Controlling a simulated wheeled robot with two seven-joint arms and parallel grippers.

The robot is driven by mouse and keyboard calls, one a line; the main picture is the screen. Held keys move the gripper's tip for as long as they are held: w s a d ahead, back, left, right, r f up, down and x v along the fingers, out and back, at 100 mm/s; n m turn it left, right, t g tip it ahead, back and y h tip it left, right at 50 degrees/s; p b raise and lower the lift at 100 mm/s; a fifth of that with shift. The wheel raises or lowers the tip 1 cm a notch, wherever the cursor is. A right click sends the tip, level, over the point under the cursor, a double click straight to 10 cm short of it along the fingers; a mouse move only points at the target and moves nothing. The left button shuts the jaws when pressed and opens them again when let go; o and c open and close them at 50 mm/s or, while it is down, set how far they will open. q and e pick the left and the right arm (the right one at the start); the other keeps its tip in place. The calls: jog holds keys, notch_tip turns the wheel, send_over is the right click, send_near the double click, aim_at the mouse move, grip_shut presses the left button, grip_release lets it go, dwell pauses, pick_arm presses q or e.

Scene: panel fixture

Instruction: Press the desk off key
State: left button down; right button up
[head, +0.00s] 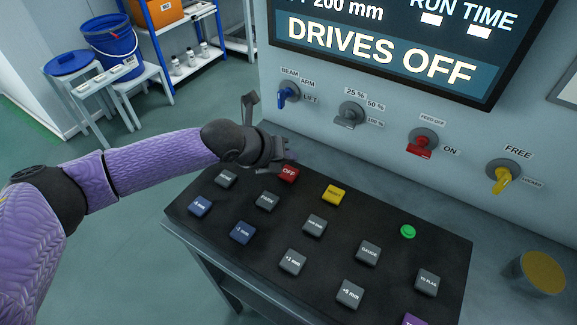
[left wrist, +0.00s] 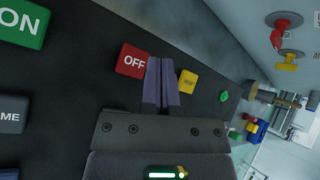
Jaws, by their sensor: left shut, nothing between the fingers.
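The red OFF key (head: 289,174) is on the dark key desk (head: 330,270), near its back left edge. My left gripper (head: 286,158) is at the desk's back left corner, just behind the OFF key in the head view. In the left wrist view the shut purple fingertips (left wrist: 162,72) lie just beside the red OFF key (left wrist: 131,60), between it and the yellow RESET key (left wrist: 188,83). Whether the fingers touch the key cannot be told. The screen (head: 385,50) reads DRIVES OFF. My right gripper is not in view.
A green ON key (left wrist: 20,25) shows in the left wrist view; my gripper hides that area in the head view. Grey, blue and yellow keys and a green button (head: 408,231) cover the desk. Rotary switches, including a red one (head: 420,146), line the panel behind.

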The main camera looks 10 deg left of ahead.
aim_at(286, 175)
pick_arm(q)
jog(key=shift+r+p, duration=1.1)
jog(key=shift+r, duration=0.5)
jog(key=shift+f, duration=0.1)
